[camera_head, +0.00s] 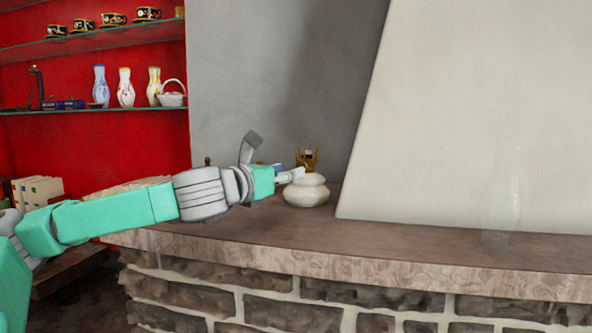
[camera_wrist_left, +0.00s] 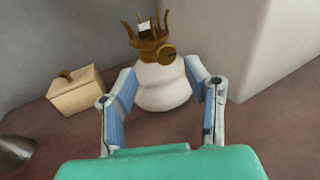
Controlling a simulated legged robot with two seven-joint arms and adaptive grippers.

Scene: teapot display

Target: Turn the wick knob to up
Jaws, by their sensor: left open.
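An oil lamp has a round white base (camera_head: 306,193) and a brass burner (camera_head: 309,155), and stands upright on the stone ledge. In the left wrist view, the white base (camera_wrist_left: 160,88) is below the brass burner (camera_wrist_left: 147,35). The wick knob (camera_wrist_left: 167,54) is a small brass disc on the burner's near side. My left gripper (camera_head: 296,174) is at the lamp's left side. In the wrist view the blue-padded fingers of my left gripper (camera_wrist_left: 160,69) are spread open, with the lamp between and beyond their tips. I cannot tell whether they touch it. My right gripper is not in view.
A clear glass chimney (camera_head: 500,200) stands farther right on the ledge (camera_head: 400,245). A sloping white hood (camera_head: 460,100) rises behind it. In the wrist view, a beige lidded box (camera_wrist_left: 75,92) sits left of the lamp.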

